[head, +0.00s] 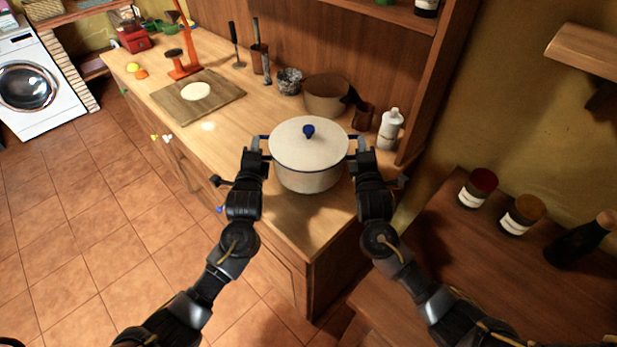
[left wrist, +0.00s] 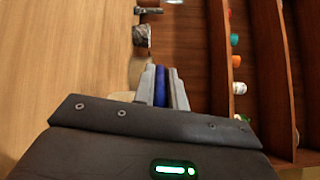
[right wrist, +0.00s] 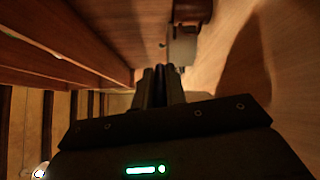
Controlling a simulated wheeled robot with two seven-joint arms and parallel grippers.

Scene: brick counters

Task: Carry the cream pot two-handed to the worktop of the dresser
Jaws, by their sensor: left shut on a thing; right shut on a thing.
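The cream pot (head: 309,168) has its lid on, with a blue knob and blue side handles. It is upright over the near end of the dresser's wooden worktop (head: 290,221); I cannot tell whether it touches the surface. My left gripper (head: 260,143) is shut on the pot's left handle, whose blue bar (left wrist: 161,86) shows between the fingers in the left wrist view. My right gripper (head: 356,145) is shut on the right handle. In the dark right wrist view the fingers (right wrist: 161,82) are close together and the handle is hard to make out.
Behind the pot stand a brown bowl (head: 326,96), a brown cup (head: 363,117) and a white bottle (head: 390,129). A cutting board (head: 198,97) lies further left, with clear worktop in front. A lower table at right holds jars (head: 478,188) and a dark bottle (head: 580,240).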

